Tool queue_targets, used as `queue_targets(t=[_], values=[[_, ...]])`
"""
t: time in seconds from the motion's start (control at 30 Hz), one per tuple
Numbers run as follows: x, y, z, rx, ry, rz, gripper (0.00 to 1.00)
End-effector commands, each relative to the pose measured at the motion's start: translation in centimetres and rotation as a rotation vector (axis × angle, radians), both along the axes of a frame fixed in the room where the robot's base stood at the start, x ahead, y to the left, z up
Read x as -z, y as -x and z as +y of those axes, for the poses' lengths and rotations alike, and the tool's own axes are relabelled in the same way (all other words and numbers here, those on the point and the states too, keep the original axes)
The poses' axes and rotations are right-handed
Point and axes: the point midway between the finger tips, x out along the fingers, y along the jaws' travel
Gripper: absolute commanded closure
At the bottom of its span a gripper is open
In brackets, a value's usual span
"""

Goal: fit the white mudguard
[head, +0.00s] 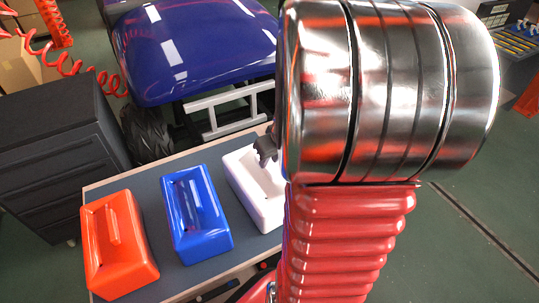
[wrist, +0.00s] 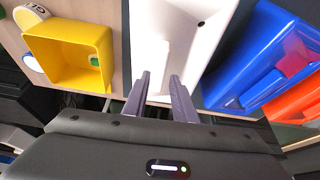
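The white mudguard (head: 243,185) lies on the table, rightmost of three mudguards in the head view and partly hidden by my arm. In the wrist view the white mudguard (wrist: 200,25) is straight ahead of my fingers. My gripper (wrist: 161,80) has its two dark fingers apart, reaching to the mudguard's raised middle rib. The rib's pale surface shows between them; I cannot tell whether they touch it. In the head view my gripper (head: 266,148) is a small dark shape over the mudguard. The cart has a dark blue body (head: 195,50).
A blue mudguard (head: 182,235) and an orange mudguard (head: 95,250) lie to the left on the table (head: 155,170). A yellow bin (wrist: 75,82) stands beside the white one in the wrist view. A dark drawer cabinet (head: 50,150) stands left of the table.

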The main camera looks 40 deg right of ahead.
Motion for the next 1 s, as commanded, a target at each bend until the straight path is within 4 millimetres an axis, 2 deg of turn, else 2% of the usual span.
queue_targets(t=[0.3, 0.57, 0.9, 1.0], values=[[3.2, -1.2, -0.3, 0.000, 0.000, 0.002, 0.75], [4.4, -1.9, -0.4, -0.001, 0.001, 0.000, 0.75], [4.4, -1.8, -0.4, -0.001, 0.002, 0.000, 0.98], [4.4, -1.8, -0.4, -0.001, 0.002, 0.000, 1.00]])
